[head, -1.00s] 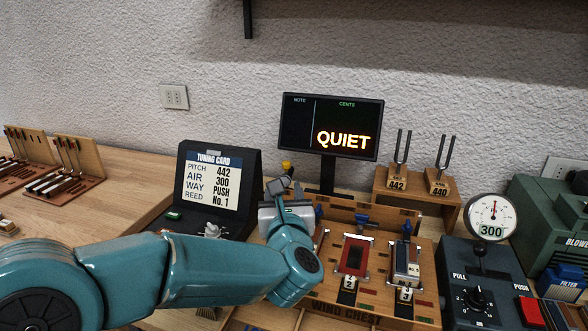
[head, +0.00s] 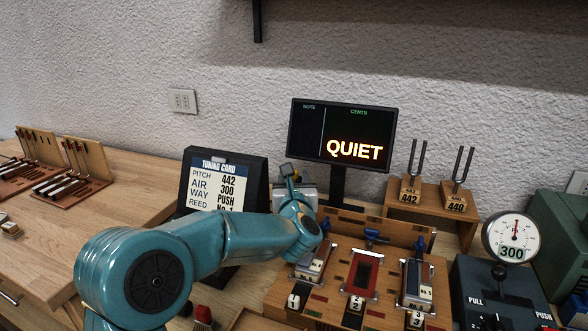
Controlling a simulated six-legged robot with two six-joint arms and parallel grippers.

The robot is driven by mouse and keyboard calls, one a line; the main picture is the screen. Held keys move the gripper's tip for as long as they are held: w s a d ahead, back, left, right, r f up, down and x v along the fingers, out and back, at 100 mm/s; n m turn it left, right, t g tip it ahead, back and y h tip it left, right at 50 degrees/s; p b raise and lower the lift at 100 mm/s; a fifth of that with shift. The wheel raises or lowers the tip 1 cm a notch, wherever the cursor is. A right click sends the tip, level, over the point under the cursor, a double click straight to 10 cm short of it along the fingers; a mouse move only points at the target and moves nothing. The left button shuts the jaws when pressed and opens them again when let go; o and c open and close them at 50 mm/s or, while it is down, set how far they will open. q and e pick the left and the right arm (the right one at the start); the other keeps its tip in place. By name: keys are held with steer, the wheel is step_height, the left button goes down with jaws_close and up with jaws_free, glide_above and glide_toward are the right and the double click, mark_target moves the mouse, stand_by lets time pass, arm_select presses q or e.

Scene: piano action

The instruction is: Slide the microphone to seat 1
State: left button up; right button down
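My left gripper (head: 291,186) is over the back left of the wooden chest, behind seat 1 (head: 312,262). My own wrist covers its fingers, so I cannot tell whether it is open or shut. I cannot clearly make out the microphone; a small dark piece (head: 287,170) shows at the gripper's tip, and I cannot tell if it is part of the microphone. Seat 1, marked by a "1" tag (head: 294,301), holds a metal-and-wood block. Seat 2 (head: 366,273) shows a red bed. Seat 3 (head: 417,284) holds a similar block. My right gripper is not in view.
A display (head: 342,134) reading QUIET stands behind the chest. A tuning card (head: 215,182) stands left of it, partly behind my arm. Two tuning forks (head: 437,180) stand on a wooden block at the back right. A gauge (head: 512,235) reads 300.

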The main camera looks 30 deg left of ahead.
arm_select(q)
steer(key=shift+x, duration=1.85)
steer(key=shift+d, duration=0.1)
steer(key=shift+c, duration=0.3)
jaws_close()
steer(key=shift+d+f, duration=0.1)
steer(key=shift+d, duration=0.1)
steer(key=d+b, duration=0.1)
steer(key=d, duration=0.2)
steer(key=w+d+b, duration=0.1)
steer(key=d, duration=0.2)
steer(key=w+d+b, duration=0.1)
steer(key=d+b, duration=0.1)
steer(key=d, duration=0.1)
steer(key=shift+w, duration=0.15)
steer(key=shift+w+d+r, duration=0.1)
steer(key=shift+d+r, duration=0.15)
steer(key=shift+d, duration=0.15)
